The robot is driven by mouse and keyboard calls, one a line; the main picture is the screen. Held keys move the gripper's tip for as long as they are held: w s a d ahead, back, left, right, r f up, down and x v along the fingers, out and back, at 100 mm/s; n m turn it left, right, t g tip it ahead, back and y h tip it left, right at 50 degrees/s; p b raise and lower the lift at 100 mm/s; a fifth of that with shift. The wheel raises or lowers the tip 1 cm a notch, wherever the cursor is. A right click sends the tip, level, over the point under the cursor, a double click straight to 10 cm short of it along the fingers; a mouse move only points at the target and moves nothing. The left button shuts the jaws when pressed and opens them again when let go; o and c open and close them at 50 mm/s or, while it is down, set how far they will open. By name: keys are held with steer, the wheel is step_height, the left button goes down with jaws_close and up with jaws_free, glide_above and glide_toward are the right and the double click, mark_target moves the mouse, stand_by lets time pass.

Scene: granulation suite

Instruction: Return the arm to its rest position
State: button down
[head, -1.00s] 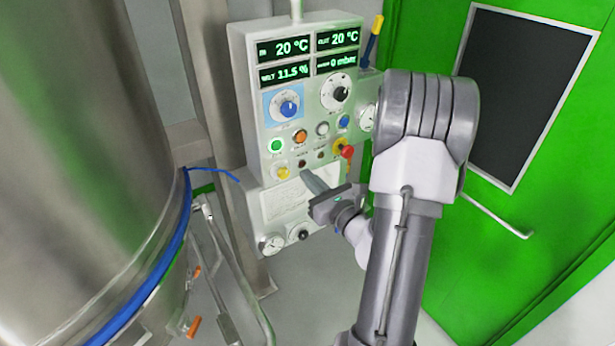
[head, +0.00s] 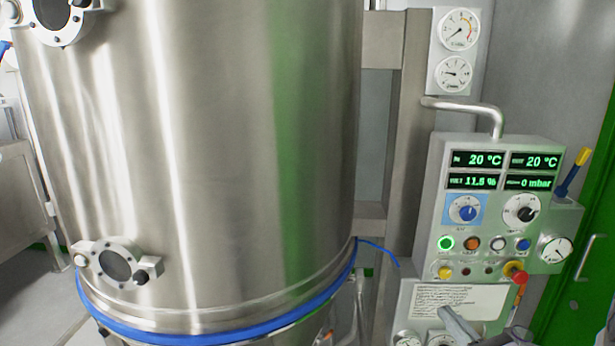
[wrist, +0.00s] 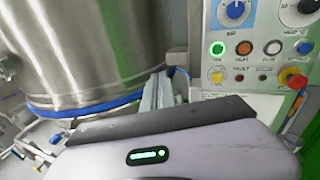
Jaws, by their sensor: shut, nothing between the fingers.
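My gripper (head: 459,327) shows only in part at the bottom right of the head view, in front of the lower part of the control panel (head: 437,204). The rest of my arm is cut off by the frame edge there. In the wrist view my gripper's fingers (wrist: 158,92) lie together, shut and empty. They point towards the gap between the steel vessel and the panel. I cannot tell the exact distance from the fingertips to the panel.
A large steel vessel (head: 200,150) with a blue band (head: 180,333) fills the left and middle. The panel carries knobs, lit buttons and a red emergency stop (head: 515,272). Two gauges (head: 458,50) sit above it. A green door (head: 590,290) stands at the right.

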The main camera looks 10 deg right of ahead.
steer(key=s+a+n+g+y+b, duration=0.25)
steer(key=a+n+g+y, duration=0.35)
steer(key=a, duration=0.6)
steer(key=s+a+n+g+y+b, duration=0.2)
steer(key=s+a+n+g+y, duration=0.15)
steer(key=a+n, duration=0.75)
steer(key=s+a+f+n+g+h+b, duration=0.2)
steer(key=s+a+f+n+h, duration=0.15)
steer(key=s, duration=0.25)
steer(key=s+a+f+n+g+h+b, duration=0.2)
steer(key=s+a+f+n+g, duration=0.1)
steer(key=s+f+n, duration=0.15)
steer(key=d+n+h, duration=0.1)
steer(key=s+d+r+n+t+h+b, duration=0.1)
steer(key=d+n, duration=0.1)
steer(key=s+d+r+n+t+h, duration=0.1)
steer(key=shift+s+d+r+t+h+b, duration=0.15)
steer(key=shift+s+r+t+h+b, duration=0.05)
steer(key=shift+t+h+b, duration=0.1)
